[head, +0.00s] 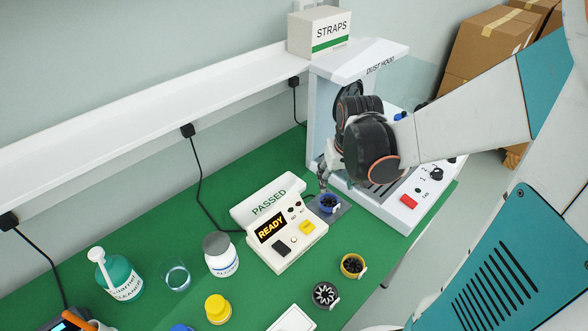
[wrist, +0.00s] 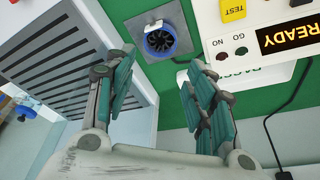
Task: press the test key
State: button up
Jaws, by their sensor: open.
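The white tester (head: 283,262) stands on the green bench with its display (head: 271,226) reading READY. Its yellow key (head: 307,227) is on the right of the sloped face; in the wrist view the yellow key (wrist: 233,9) is marked TEST, at the top edge. My gripper (head: 322,178) is open and empty, above and behind the blue-rimmed fan (head: 328,203), beside the dust hood. In the wrist view my gripper's fingers (wrist: 160,78) are spread apart, with the fan (wrist: 160,40) beyond them on a grey plate. My gripper is apart from the yellow key.
The dust hood (head: 358,60) is close on the right.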

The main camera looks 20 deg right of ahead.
aim_at(306, 226)
jog(key=k+j+z, duration=0.55)
jog(key=k, duration=0.35)
